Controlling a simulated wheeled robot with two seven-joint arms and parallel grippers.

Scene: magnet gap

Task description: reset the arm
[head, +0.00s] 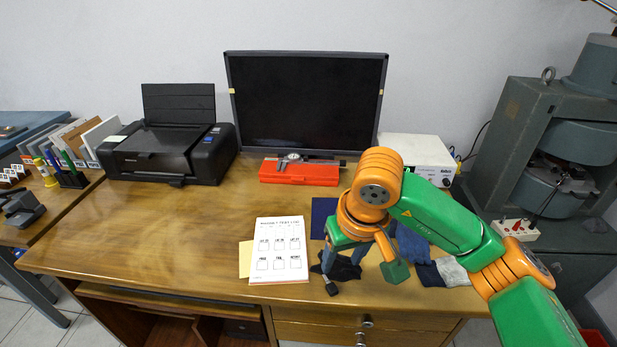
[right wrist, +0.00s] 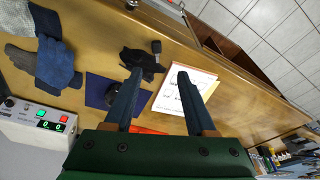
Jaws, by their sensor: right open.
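My right arm comes in from the right in the head view, green and orange. Its gripper (head: 343,264) points down over the front of the wooden desk (head: 180,225). In the right wrist view the two blue fingers of the right gripper (right wrist: 158,76) stand wide apart with nothing held between them. Below and between them are the edge of a dark blue mat (right wrist: 96,88) and a white printed sheet (right wrist: 172,96). A black cloth (right wrist: 140,62) lies just past the fingertips. My left gripper is not in view.
Blue and grey gloves (head: 412,246) lie right of the gripper. Behind are a red case (head: 300,174) with a caliper, a white instrument box (head: 420,156), a monitor (head: 308,100) and a printer (head: 165,150). A large grey machine (head: 545,150) stands right.

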